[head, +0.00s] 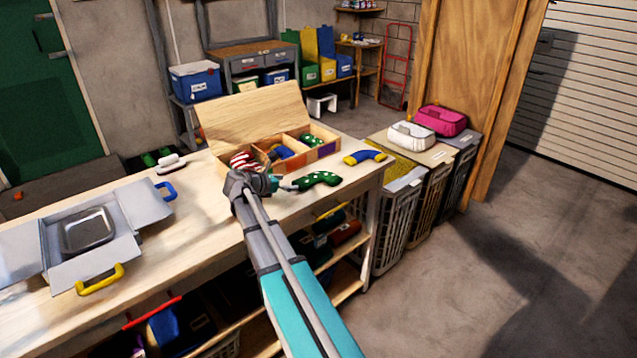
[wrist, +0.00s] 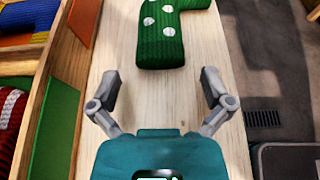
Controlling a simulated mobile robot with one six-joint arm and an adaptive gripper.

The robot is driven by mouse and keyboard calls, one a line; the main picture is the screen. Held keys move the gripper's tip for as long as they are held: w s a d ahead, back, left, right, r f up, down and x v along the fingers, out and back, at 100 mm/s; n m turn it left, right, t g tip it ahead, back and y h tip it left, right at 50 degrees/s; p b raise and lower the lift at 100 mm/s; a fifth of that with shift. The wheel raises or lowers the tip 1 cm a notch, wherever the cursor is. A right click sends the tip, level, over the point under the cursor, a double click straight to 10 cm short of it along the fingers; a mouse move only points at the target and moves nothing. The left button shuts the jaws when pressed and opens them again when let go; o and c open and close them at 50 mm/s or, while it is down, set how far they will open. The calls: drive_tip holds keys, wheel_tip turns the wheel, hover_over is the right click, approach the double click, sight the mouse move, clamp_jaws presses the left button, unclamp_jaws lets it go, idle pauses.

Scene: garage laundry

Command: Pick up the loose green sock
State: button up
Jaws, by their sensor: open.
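The loose green sock (head: 318,180) with white dots lies on the wooden workbench, in front of the sorting box. It also shows at the top of the wrist view (wrist: 165,40), partly cut off by the frame edge. My gripper (head: 287,185) is just left of the sock in the head view. In the wrist view my gripper (wrist: 160,80) has its two fingers spread, with bare wood between them. The sock lies ahead of the fingertips, apart from them.
The open wooden sorting box (head: 318,151) stands close behind, holding striped, blue-yellow and green dotted socks. A blue-yellow sock (head: 365,157) lies right, near the bench end. A metal case (head: 88,230) and white brush (head: 170,163) are left. Hampers (head: 432,195) stand beyond the bench end.

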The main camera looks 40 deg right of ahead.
sight(296, 184)
drive_tip(key=shift+d+f, duration=0.1)
drive_tip(key=shift+d, duration=0.05)
drive_tip(key=b+x, duration=0.1)
drive_tip(key=x, duration=0.1)
drive_tip(key=b+x, duration=0.1)
drive_tip(key=x, duration=0.1)
drive_tip(key=shift+f, duration=0.3)
drive_tip(key=shift+d, duration=0.35)
idle(0.3)
drive_tip(key=c, duration=1)
